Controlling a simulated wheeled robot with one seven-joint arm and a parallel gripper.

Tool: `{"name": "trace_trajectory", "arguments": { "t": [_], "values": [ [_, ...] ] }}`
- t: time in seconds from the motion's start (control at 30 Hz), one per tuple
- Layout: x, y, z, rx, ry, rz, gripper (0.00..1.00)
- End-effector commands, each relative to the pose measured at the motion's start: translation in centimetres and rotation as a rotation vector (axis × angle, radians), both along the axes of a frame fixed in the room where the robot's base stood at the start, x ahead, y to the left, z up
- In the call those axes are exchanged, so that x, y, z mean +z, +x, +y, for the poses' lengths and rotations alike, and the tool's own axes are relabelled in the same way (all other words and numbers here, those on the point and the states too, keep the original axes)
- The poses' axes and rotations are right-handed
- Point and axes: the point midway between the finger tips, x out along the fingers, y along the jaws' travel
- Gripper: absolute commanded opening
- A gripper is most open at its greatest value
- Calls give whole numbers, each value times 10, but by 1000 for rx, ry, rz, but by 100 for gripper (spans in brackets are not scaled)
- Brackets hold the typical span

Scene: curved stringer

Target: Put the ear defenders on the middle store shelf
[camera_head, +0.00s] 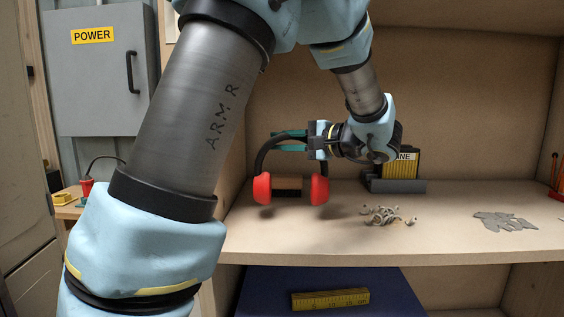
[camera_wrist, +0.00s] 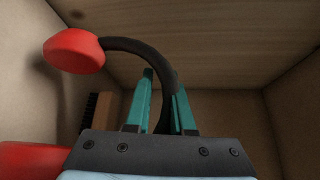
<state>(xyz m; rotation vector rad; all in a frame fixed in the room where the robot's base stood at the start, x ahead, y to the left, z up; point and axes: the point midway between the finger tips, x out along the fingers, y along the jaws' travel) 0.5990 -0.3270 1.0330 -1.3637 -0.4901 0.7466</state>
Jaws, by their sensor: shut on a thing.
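The ear defenders (camera_head: 319,189) have red cups and a black headband. In the head view they hang just above the wooden shelf (camera_head: 350,244), toward its left side, with shadows beneath the cups. My gripper (camera_head: 290,141) has teal fingers and is shut on the black headband near its top. In the wrist view the fingers (camera_wrist: 162,105) close around the headband, with one red cup (camera_wrist: 74,50) at the upper left and part of the other at the lower left.
A brush-like object (camera_wrist: 95,112) stands behind the ear defenders. On the shelf lie a small heap of pale pieces (camera_head: 381,215), flat grey pieces (camera_head: 503,221) and a yellow-black box (camera_head: 402,165). A yellow level-like bar (camera_head: 330,299) lies below. A grey POWER cabinet (camera_head: 100,70) is at left.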

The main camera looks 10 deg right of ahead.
Motion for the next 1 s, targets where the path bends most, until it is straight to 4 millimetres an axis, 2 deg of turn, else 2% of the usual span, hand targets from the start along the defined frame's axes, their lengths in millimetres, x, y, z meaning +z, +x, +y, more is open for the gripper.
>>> {"name": "trace_trajectory", "arguments": {
  "t": [0.3,0.67,0.7,0.93,1.0],
  "values": [
    [-36,0,0,0,2,1,0],
    [-41,0,0,0,-1,-1,0],
    [-39,0,0,0,0,0,26],
    [-39,0,0,0,0,0,52],
    [-39,0,0,0,0,0,52]
  ]
}}
